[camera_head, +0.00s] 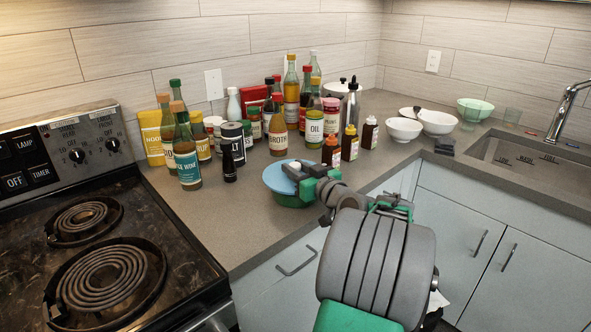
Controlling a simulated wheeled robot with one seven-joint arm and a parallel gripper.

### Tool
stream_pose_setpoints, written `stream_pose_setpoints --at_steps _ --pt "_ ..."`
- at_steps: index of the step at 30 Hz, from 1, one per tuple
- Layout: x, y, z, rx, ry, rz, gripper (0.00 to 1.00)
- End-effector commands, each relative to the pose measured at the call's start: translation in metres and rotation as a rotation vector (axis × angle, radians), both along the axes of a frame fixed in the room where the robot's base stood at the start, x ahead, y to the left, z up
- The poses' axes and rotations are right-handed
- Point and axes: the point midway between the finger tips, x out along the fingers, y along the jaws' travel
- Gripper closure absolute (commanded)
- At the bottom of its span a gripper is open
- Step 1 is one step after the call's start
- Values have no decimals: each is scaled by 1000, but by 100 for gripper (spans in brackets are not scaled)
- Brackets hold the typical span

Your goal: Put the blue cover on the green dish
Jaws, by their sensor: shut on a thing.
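The blue cover (274,178) is a round light-blue lid at the front of the counter, left of my arm. The green dish (287,200) is directly under it, with only a strip of its dark green side showing. The cover looks level and over the dish; I cannot tell whether it rests on the rim or is held just above it. My gripper (294,168) is at the top of the cover, shut on it near a small white part at its middle. The gripper and wrist hide the cover's right side and part of the dish.
Several bottles and jars (277,125) crowd the counter behind the dish. A coil stove (110,275) is at the left. White bowls (404,129), a pale green bowl (475,107) and a sink (530,155) are at the right. Bare counter (225,215) lies left of the dish.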

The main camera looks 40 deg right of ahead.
Motion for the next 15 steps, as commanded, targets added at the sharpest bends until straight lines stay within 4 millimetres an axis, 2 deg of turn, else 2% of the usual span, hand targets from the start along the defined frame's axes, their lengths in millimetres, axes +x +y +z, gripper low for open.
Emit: stream_pose_setpoints --at_steps 6,7,15 --pt "0 0 -2 0 0 0 100" --pt "0 0 -2 0 0 0 68" --pt "0 0 -2 0 0 0 49"
